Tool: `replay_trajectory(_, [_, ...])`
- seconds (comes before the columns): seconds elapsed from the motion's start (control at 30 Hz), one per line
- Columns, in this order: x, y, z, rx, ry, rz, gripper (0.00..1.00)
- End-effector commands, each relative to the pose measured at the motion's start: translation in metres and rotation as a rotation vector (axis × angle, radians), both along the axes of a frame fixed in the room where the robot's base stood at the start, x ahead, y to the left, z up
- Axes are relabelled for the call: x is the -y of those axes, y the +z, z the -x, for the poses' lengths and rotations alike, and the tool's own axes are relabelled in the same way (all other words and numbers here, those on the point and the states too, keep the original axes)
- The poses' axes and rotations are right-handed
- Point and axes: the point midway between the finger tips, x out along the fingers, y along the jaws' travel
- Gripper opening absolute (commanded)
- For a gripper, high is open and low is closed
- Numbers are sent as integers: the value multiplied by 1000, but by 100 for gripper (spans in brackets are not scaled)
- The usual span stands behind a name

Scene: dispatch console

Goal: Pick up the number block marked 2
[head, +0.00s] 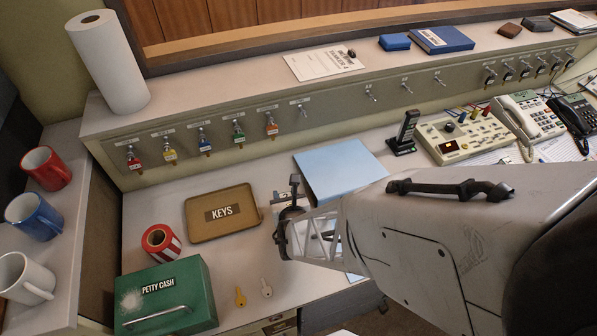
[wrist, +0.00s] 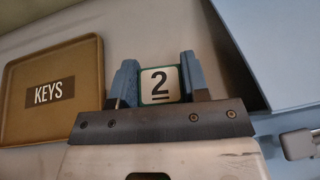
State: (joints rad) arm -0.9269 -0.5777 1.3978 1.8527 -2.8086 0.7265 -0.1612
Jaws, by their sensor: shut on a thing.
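The number block marked 2 (wrist: 159,85) shows in the wrist view as a white face with a black underlined 2 and a green edge. It sits between the two blue fingers of my gripper (wrist: 158,82), which is shut on it. In the head view my gripper (head: 290,212) is over the desk, between the KEYS tray and the blue folder. There the block is hidden or too small to tell. I cannot tell whether the block touches the desk.
The tan KEYS tray (head: 222,213) lies left of my gripper, also in the wrist view (wrist: 50,88). The blue folder (head: 338,171) lies to the right.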

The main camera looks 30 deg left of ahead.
Motion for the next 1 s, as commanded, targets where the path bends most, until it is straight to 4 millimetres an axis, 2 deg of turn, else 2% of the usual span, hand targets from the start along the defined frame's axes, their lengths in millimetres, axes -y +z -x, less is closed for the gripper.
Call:
replay_trajectory(0.13, [1, 21, 1, 1, 1, -2, 19])
replay_trajectory(0.7, [87, 29, 79, -1, 1, -1, 19])
replay_trajectory(1.0, [113, 32, 103, 1, 1, -1, 19])
